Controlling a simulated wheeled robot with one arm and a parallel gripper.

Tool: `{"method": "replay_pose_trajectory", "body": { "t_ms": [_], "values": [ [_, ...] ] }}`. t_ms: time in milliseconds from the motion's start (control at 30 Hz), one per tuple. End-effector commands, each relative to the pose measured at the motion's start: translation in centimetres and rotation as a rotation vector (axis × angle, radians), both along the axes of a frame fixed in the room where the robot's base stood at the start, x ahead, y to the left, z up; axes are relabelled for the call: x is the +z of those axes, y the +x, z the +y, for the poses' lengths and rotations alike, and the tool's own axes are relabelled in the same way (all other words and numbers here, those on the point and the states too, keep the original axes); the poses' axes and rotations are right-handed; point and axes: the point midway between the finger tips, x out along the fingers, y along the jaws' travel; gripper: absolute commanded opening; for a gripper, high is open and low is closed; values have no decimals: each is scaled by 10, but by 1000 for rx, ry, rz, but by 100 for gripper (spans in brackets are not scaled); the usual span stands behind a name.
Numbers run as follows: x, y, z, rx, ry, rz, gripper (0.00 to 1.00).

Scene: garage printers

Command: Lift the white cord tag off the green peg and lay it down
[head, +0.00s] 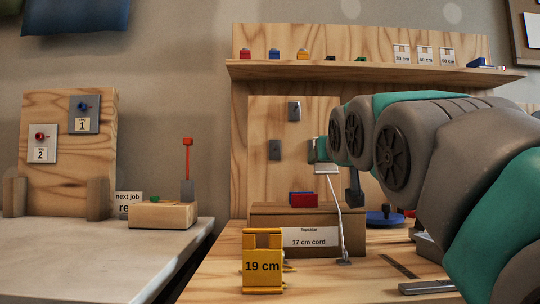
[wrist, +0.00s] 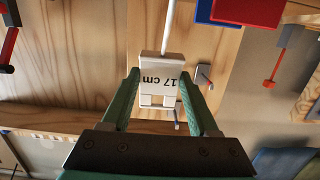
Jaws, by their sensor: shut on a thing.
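My gripper (head: 318,150) is in front of the upright wooden board and is shut on the white tag (head: 327,169). A white cord (head: 338,212) hangs from the tag, down in front of the box, to a grey end piece (head: 344,262) at the tabletop. I cannot make out the green peg; it may be hidden behind my arm or gripper. Grey plates (head: 294,110) are on the board.
A brown box (head: 275,240) labelled "17 cm cord" stands below, with a red and blue block (head: 303,199) on it. A yellow "19 cm" holder (head: 263,266) stands in front. A shelf (head: 375,70) runs above. The left table (head: 80,250) is mostly bare.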

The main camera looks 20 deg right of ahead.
Motion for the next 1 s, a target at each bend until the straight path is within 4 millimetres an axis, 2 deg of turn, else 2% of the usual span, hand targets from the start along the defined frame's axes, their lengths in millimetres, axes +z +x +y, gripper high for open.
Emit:
{"method": "replay_pose_trajectory", "body": {
  "t_ms": [233,1000],
  "values": [
    [1,-3,0,0,-1,-2,0],
    [1,-45,1,0,0,-3,0]
  ]
}}
